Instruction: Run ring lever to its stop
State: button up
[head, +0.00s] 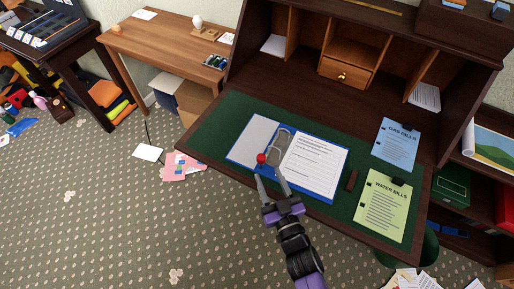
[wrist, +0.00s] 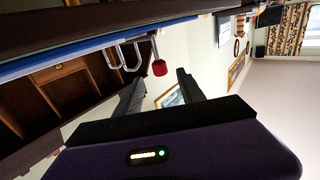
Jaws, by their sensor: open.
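A blue ring binder (head: 239,158) lies open on the green desk mat, with a lined page on its right side. Its metal ring mechanism (head: 279,146) runs along the middle, and the wire rings (wrist: 122,52) show in the wrist view. The ring lever has a red knob (head: 261,158) at the binder's near side; the knob (wrist: 159,68) also shows in the wrist view. My gripper (head: 268,178) is open at the binder's near edge, close to the knob. In the wrist view the knob appears between and just beyond my open fingertips (wrist: 160,82); contact cannot be told.
A blue "Gas Bills" sheet (head: 397,142) and a green "Water Bills" sheet (head: 382,210) lie to the right, with a small brown block (head: 351,180) beside the binder. The desk hutch (head: 348,50) stands behind. Papers (head: 184,166) lie on the carpet at left.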

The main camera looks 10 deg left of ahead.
aim_at(263, 162)
jog(key=b+x, duration=0.1)
jog(key=x, duration=0.6)
jog(key=shift+w+a, duration=0.1)
jog(key=shift+w, duration=0.2)
grip_shut()
